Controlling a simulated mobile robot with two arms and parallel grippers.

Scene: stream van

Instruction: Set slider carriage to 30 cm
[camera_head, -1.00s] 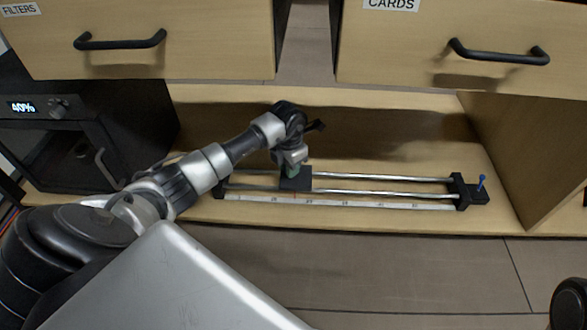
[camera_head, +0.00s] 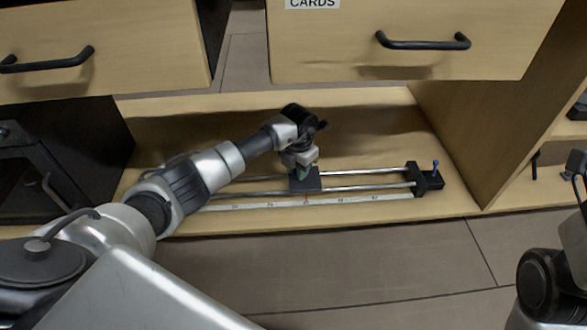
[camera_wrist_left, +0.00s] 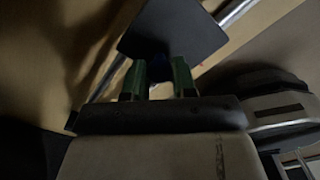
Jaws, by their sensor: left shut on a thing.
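The slider carriage (camera_head: 304,181) is a dark block on two silver rails (camera_head: 365,179) on the low wooden shelf. Its red pointer (camera_head: 306,198) meets a pale scale strip (camera_head: 345,199) along the front, at a mark near the strip's visible middle. The numbers are too small to read surely. My left gripper (camera_head: 301,172) is over the carriage, shut on it from above. In the left wrist view the green fingers (camera_wrist_left: 160,72) close around a dark blue part at the carriage's dark plate (camera_wrist_left: 172,30).
The black right end block (camera_head: 427,180) carries a small blue-topped knob (camera_head: 436,163). Rail between carriage and block is clear. The CARDS drawer (camera_head: 400,35) overhangs the shelf. A wooden side panel (camera_head: 490,130) stands at right. My right arm shows at lower right.

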